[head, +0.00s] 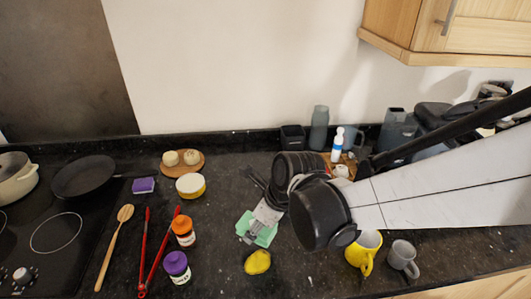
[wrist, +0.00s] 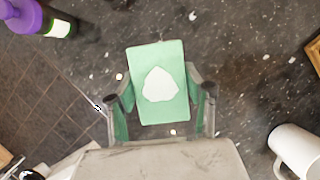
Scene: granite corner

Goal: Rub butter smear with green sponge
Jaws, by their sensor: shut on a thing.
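My gripper (head: 262,222) is low over the counter in the head view, its fingers around the green sponge (head: 269,238). In the wrist view, the flat, rectangular sponge (wrist: 145,60) lies between the two fingertips (wrist: 160,92), which hold its sides. Green also shows along the inner sides of the fingers. A pale whitish patch (wrist: 160,86) with a wavy outline shows on the green face; I cannot tell for sure whether it is the butter smear. The fingers and palm hide part of the sponge in the head view. Whether the sponge touches the counter is unclear.
A yellow, lemon-like thing (head: 257,262) lies just in front of the sponge. Purple-capped (head: 177,268) and orange-capped (head: 184,232) bottles stand to the left, beside red tongs (head: 160,255). Yellow (head: 364,252) and grey (head: 402,258) mugs stand to the right.

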